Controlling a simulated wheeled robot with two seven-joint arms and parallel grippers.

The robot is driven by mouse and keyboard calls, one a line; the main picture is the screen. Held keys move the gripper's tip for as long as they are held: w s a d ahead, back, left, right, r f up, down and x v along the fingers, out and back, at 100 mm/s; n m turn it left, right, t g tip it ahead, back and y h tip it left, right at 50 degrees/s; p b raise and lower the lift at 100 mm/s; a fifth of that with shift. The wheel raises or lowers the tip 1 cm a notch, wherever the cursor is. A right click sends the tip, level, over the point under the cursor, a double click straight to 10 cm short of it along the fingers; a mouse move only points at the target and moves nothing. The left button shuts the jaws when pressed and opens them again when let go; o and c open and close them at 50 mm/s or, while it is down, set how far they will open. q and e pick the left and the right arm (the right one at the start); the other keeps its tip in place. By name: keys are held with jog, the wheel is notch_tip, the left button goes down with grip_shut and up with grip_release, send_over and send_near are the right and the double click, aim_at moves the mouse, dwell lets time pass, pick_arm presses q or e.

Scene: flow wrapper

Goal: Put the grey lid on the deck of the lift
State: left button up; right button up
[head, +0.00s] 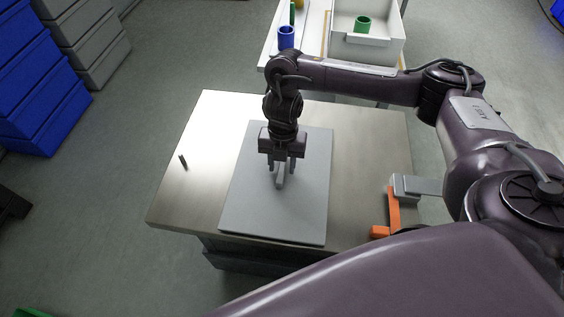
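The grey lid (248,205) is a flat rectangular plate with a raised bar handle (281,178) in its middle. It lies flat over the metal deck of the lift (190,195), its front edge near the deck's front edge. I cannot tell whether it rests on the deck or is just above it. My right gripper (282,168) points down over the handle with a finger on each side. I cannot make out whether the fingers press on it. My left gripper is not in view.
A small dark peg (183,161) stands on the deck's left part. An orange bracket (393,210) is at the deck's right edge. Behind is a white table with a blue cup (286,37) and a white tray (367,52) holding a green cup (363,23). Blue crates (40,90) stand left.

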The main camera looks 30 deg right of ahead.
notch_tip(320, 180, up, 12)
jog(key=w+p, duration=0.1)
jog(key=p, duration=0.2)
jog(key=shift+d, duration=0.45)
dwell(0.4)
